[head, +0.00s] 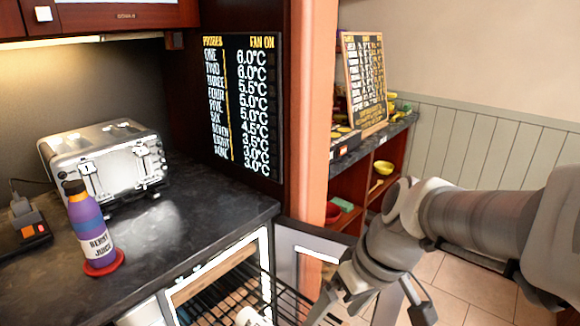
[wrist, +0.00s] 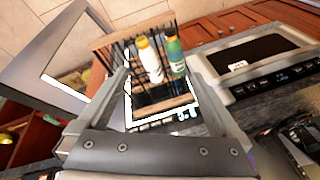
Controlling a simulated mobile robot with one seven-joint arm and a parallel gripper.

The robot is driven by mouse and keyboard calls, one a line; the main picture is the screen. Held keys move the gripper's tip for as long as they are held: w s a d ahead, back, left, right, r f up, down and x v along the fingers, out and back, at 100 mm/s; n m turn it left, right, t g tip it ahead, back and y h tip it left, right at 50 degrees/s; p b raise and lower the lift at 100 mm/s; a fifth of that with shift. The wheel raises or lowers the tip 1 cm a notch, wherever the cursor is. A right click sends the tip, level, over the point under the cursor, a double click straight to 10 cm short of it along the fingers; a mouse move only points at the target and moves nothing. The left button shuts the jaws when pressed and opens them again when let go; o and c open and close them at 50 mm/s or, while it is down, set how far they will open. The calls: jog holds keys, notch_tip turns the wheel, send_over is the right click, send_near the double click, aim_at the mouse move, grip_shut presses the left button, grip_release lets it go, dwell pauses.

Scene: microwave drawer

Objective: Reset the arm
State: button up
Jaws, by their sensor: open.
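My gripper (wrist: 157,72) is open in the wrist view, with its two fingers spread and nothing between them in its grasp. In the head view my arm comes in from the right and bends down to the bottom edge, where the gripper end is mostly cut off. Beyond the fingers, an open-fronted appliance holds a wire rack (wrist: 108,62) pulled out, with a white bottle (wrist: 150,62) and a green bottle (wrist: 176,58) at it. The rack (head: 290,300) and a grey open door (head: 312,246) also show in the head view, close beside my arm.
A dark counter (head: 180,235) carries a silver toaster (head: 105,165) and a purple bottle (head: 88,228) on a red coaster (head: 104,264). An orange post (head: 308,120) stands behind the appliance. A shelf unit (head: 375,155) is behind it. Tiled floor (head: 475,285) is clear at lower right.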

jog(key=s+d+r+m+t+h+p, duration=0.1)
jog(key=s+d+r+m+t+p, duration=0.1)
jog(key=r, duration=0.6)
jog(key=s+d+r+m+t+h+p, duration=0.2)
jog(key=d+r+p, duration=0.3)
jog(key=r, duration=0.4)
jog(key=shift+s+m+h+p, duration=0.3)
jog(key=shift+s+m+p, duration=0.35)
jog(key=shift+p, duration=0.25)
jog(key=shift+w+a+f, duration=0.1)
